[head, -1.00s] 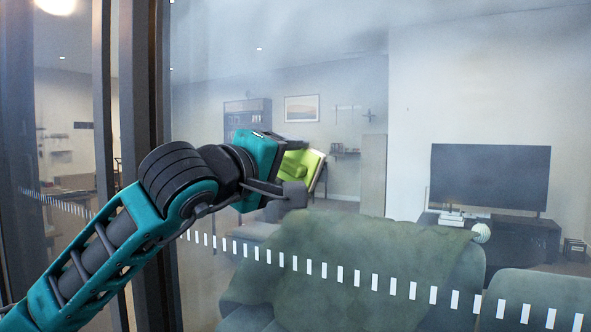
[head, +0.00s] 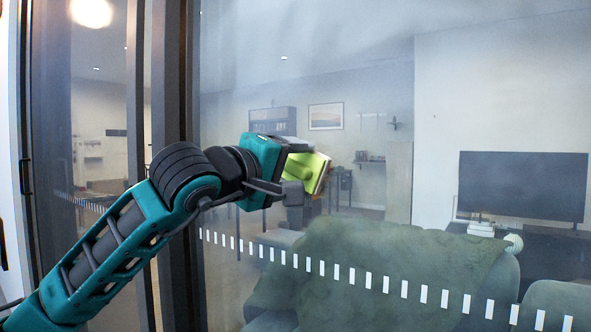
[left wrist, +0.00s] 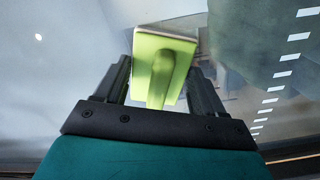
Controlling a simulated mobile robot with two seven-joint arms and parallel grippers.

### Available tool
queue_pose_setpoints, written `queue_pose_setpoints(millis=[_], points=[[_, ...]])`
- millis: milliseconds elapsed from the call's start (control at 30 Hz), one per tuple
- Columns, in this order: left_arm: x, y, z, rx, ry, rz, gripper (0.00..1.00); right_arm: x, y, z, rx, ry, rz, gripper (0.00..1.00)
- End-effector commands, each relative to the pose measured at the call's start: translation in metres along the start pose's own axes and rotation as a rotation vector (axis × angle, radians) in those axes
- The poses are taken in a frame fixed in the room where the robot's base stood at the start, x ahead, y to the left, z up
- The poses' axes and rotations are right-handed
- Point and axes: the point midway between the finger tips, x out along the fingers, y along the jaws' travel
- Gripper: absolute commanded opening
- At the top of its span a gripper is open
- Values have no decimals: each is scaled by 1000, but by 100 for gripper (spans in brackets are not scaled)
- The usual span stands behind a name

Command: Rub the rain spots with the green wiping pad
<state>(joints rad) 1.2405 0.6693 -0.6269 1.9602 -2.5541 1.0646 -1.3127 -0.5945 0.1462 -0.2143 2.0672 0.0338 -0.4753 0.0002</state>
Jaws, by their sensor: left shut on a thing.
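My left gripper (head: 297,168) is shut on the green wiping pad (head: 314,170), which is held tilted in front of the glass. In the left wrist view the pad (left wrist: 165,58) sits between the two dark fingers, its light green handle running down toward the palm. A pale layer lines the pad's far edge. I cannot tell whether the pad touches the glass pane (head: 350,60). The pane looks hazy, mostly across its upper part; no separate rain spots can be made out. My right gripper is not in view.
Dark upright frame posts (head: 172,80) stand left of the pane, close to my left arm. A row of white dashes (head: 337,270) crosses the glass low down. Behind it show a green sofa with a throw (head: 380,265), a television (head: 522,186) and a framed picture (head: 325,116).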

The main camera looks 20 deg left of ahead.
Motion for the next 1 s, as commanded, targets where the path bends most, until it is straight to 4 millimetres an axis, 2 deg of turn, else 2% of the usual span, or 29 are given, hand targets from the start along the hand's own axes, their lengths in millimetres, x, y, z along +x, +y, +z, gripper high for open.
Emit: queue_pose_setpoints(millis=[500,1000], points=[[-51,0,1,3,0,5,45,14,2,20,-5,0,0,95],[-58,0,1,2,0,5,45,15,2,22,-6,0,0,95]])
